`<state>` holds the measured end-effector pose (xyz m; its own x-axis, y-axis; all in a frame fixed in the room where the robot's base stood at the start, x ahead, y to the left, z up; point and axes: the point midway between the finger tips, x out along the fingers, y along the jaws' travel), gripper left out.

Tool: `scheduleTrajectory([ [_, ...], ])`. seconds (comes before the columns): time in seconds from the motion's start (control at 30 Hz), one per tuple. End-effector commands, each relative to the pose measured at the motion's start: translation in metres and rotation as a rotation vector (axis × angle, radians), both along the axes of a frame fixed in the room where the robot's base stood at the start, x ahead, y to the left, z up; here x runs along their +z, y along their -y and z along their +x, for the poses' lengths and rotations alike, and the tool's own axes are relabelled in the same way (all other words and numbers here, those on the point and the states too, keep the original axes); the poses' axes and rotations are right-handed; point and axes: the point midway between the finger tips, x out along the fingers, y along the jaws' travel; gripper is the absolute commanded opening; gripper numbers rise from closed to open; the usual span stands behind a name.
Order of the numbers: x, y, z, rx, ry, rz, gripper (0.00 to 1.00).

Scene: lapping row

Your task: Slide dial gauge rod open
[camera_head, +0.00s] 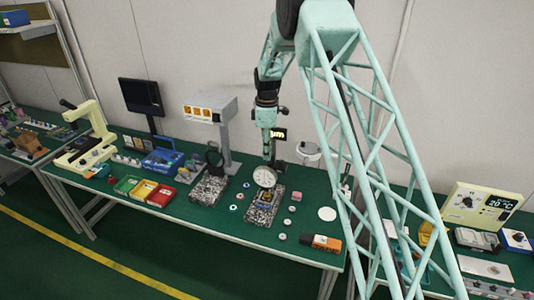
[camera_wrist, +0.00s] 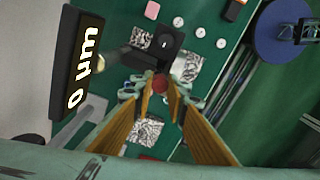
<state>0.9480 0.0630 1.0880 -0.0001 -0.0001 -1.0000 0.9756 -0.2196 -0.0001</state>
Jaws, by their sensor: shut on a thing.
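The dial gauge (camera_head: 264,177) has a round white face and stands over a speckled granite base (camera_head: 262,212) on the green bench. My gripper (camera_head: 268,152) points down just above the gauge. In the wrist view my gripper's (camera_wrist: 161,92) two orange-lined fingers close on the dial gauge rod, whose round red end (camera_wrist: 160,84) shows between the fingertips. The rest of the rod and the gauge face are hidden from the wrist camera. A dark display reading "0 µm" (camera_wrist: 78,62) is beside the fingers in the wrist view; part of it shows behind my gripper in the head view (camera_head: 279,134).
Small discs and an orange-and-black box (camera_head: 321,243) lie to the right and in front. Coloured bins (camera_head: 144,190) sit farther left.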

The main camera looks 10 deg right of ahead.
Motion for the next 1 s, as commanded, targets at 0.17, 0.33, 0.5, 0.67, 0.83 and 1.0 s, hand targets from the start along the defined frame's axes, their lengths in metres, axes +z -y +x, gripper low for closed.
scheduleTrajectory([
  [0.17,0.003,0.000,0.000,0.000,0.001,0.000,0.00],
  [0.33,0.020,0.000,0.001,0.000,0.002,0.001,0.00],
  [0.5,0.030,0.000,0.000,0.000,0.000,0.000,0.00],
  [0.67,0.031,0.000,0.000,0.000,0.001,0.000,0.00],
  [0.83,0.032,0.000,0.001,0.000,0.002,0.001,0.22],
  [1.0,0.031,0.000,0.000,0.000,0.001,0.000,0.28],
])
